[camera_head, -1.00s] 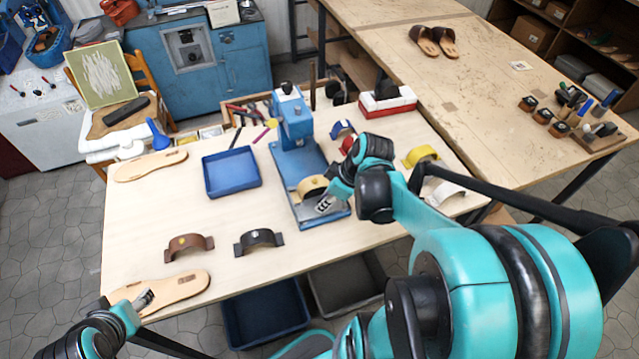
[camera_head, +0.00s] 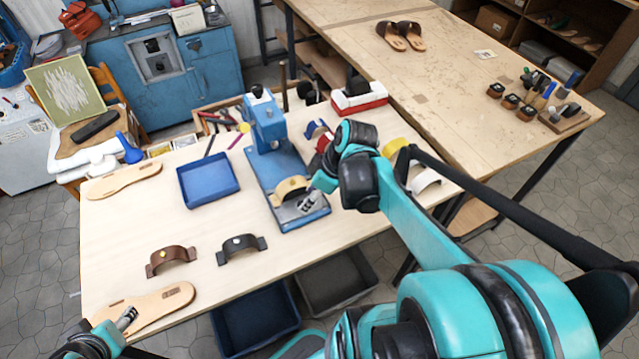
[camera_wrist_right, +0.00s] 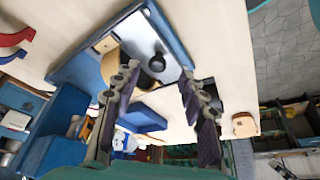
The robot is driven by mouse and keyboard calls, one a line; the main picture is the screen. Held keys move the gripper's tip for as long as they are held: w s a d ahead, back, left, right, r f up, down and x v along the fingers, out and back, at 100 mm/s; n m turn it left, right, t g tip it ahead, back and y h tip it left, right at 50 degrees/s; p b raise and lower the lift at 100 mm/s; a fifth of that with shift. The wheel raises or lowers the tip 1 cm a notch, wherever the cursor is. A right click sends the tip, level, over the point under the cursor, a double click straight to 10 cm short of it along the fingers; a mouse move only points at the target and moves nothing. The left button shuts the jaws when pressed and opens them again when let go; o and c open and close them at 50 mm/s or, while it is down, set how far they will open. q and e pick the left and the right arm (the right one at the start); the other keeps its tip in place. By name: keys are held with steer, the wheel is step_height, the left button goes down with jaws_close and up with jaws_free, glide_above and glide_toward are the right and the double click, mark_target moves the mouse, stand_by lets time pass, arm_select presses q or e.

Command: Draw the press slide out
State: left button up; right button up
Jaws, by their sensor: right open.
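The blue press (camera_head: 268,128) stands on the light table, its long base reaching toward me. Its slide is a grey metal plate (camera_wrist_right: 140,38) with a dark round knob (camera_wrist_right: 156,63); a tan curved strap (camera_head: 291,187) sits on it, also seen in the right wrist view (camera_wrist_right: 108,66). My right gripper (camera_head: 309,200) is at the front end of the slide. In the right wrist view its two fingers (camera_wrist_right: 160,74) are apart, with the knob between their tips; contact cannot be told. My left gripper (camera_head: 127,318) is by the near sole; its jaws are unclear.
A blue tray (camera_head: 208,180) lies left of the press. Brown (camera_head: 171,258) and black (camera_head: 241,246) straps and a tan sole (camera_head: 150,305) lie near the front edge. A yellow strap (camera_head: 395,147) and white strap (camera_head: 424,180) lie to the right.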

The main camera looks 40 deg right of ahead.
steer(key=v, duration=0.8)
steer(key=shift+s+r, duration=0.2)
steer(key=w+a+f+m+t+h+b, duration=0.1)
steer(key=a+f+m+b, duration=0.1)
steer(key=a, duration=0.5)
steer(key=w+a+f+m+t+h+b, duration=0.1)
steer(key=a+f+m+t, duration=0.1)
steer(key=a+f+m, duration=0.2)
steer(key=a+f, duration=0.1)
steer(key=a, duration=0.2)
steer(key=shift+a+f+b, duration=0.2)
steer(key=shift+a+b, duration=0.05)
steer(key=shift+b, duration=0.1)
